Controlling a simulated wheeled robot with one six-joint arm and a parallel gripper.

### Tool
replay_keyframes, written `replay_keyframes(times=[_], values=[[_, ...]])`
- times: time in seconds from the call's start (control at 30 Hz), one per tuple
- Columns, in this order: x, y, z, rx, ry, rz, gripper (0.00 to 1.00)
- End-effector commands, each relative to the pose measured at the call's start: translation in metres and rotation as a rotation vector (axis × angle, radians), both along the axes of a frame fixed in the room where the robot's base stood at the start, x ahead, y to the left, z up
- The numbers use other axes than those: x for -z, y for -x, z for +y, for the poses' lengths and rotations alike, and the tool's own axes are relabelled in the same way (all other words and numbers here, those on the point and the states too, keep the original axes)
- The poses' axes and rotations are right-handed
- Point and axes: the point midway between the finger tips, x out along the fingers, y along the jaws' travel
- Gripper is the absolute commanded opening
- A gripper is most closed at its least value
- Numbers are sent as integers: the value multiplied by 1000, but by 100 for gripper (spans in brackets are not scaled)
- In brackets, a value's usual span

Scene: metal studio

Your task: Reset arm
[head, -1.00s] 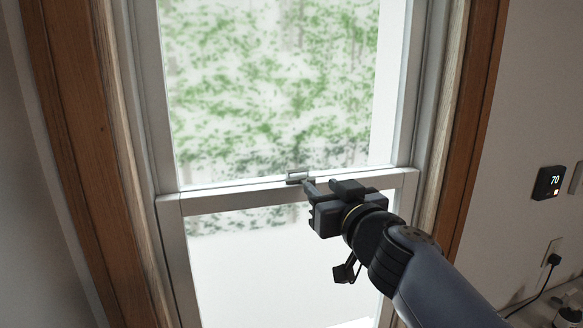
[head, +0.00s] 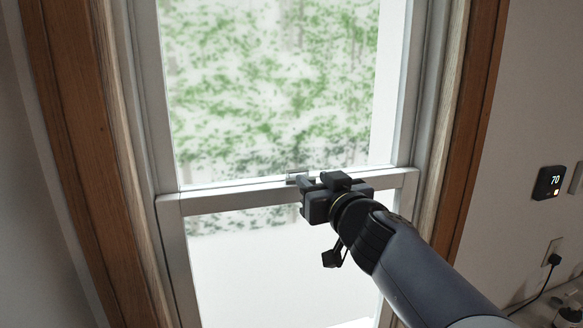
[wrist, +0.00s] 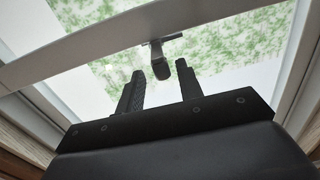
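My gripper (head: 312,184) is in front of the window's middle rail (head: 230,194), close to the small metal window latch (head: 293,177). In the wrist view my gripper (wrist: 160,88) has its two dark fingers apart with nothing between them. The latch (wrist: 170,66) shows there beyond the fingertips, near the gap between them. In the head view the gripper partly hides the latch. I cannot tell from the head view whether a finger touches it.
The window has a brown wood frame (head: 75,150) on both sides. Trees and snow show through the glass (head: 270,80). On the right wall are a thermostat reading 70 (head: 549,183) and a plugged-in cord (head: 553,260).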

Motion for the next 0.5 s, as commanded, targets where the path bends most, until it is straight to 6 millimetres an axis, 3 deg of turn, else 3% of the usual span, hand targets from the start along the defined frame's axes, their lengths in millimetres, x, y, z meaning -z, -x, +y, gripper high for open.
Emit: replay_keyframes(times=[0.1,0.5], values=[[1,-18,7,-1,-1,3,35],[4,-16,13,118,3,-8,35]])
